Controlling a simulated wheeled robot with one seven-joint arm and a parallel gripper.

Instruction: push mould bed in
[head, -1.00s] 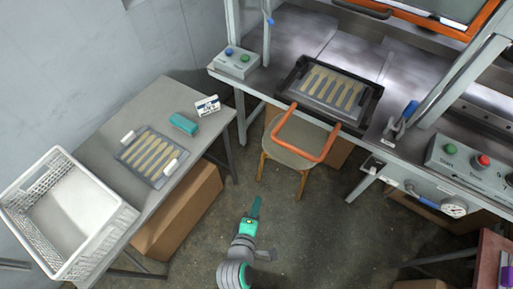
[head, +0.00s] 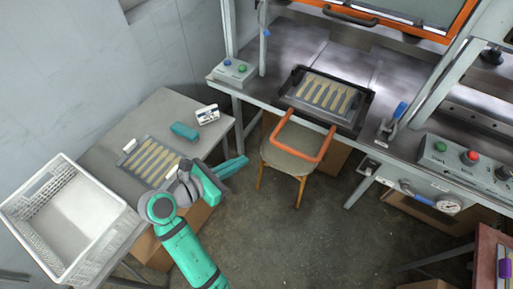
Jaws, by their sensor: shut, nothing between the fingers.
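The mould bed (head: 365,119) is a dark frame on the grey press bench, holding a tray of several wooden spoons (head: 325,93). An orange U-shaped handle (head: 317,153) sticks out from its front, past the bench edge and above a stool. My gripper (head: 243,161) is shut and empty. It is in the air left of the handle and right of the side table, clear of the mould bed. My arm hides part of the side table and its spoon tray.
A stool (head: 290,158) stands under the handle. Control boxes (head: 233,71) and a blue-handled lever (head: 395,118) flank the bed.

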